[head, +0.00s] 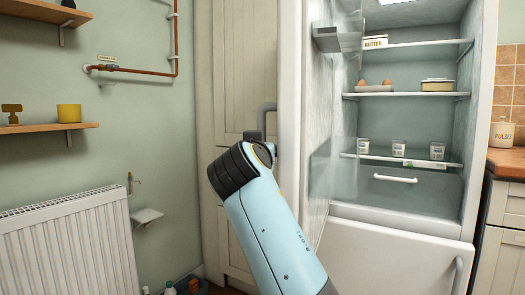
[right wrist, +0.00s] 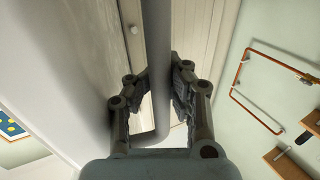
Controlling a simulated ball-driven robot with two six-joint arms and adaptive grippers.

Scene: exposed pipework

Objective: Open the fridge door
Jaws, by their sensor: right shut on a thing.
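The fridge (head: 480,120) stands at the right of the head view, with its lit interior exposed. Its white upper door (head: 290,70) is swung wide open to the left, seen nearly edge-on. The grey door handle (head: 263,118) is on the door's outer face; in the right wrist view the handle bar (right wrist: 158,60) runs between my fingers. My right gripper (right wrist: 161,75) is shut on this handle. In the head view my right arm hides most of the gripper and the lower handle. My left gripper is out of view.
Inside the fridge are a butter box (head: 375,41), eggs (head: 375,85) and several small pots. The lower white door (head: 390,260) is closed. A tall cabinet (head: 232,70) stands just behind the open door. A radiator (head: 70,250) and wall shelves are at left.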

